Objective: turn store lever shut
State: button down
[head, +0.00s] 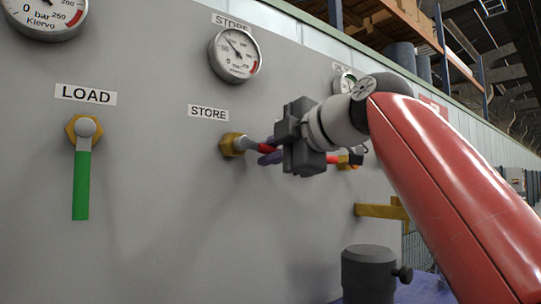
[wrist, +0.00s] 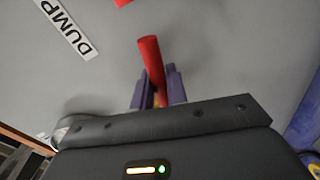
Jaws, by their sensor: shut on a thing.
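The store lever (head: 264,147) is red-handled and sits on a brass fitting (head: 234,145) under the STORE label. It points right from the fitting, roughly level. My gripper (head: 271,153) is shut on its handle, with purple fingers on either side; my gripper body hides the far end. In the wrist view, the red handle (wrist: 149,55) passes up between the purple fingers of my gripper (wrist: 158,85), its end sticking out beyond them.
Left on the grey panel (head: 150,190), the LOAD lever (head: 81,184) has a green handle hanging straight down. A STORE gauge (head: 234,54) is above. Right are a brass bracket (head: 382,210) and a dark cylinder (head: 369,273). The wrist view shows a DUMP label (wrist: 68,25).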

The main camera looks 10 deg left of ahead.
jog(key=shift+r+n+p, duration=0.35)
jog(key=shift+r+n, duration=0.15)
jog(key=shift+n, duration=0.3)
jog(key=shift+t, duration=0.3)
jog(key=c, duration=1.5)
grip_release()
jog(key=shift+o, duration=0.2)
jog(key=b+v, duration=0.1)
jog(key=v, duration=0.7)
jog(key=shift+r+b, duration=0.15)
jog(key=shift+b, duration=0.15)
jog(key=shift+a, duration=0.1)
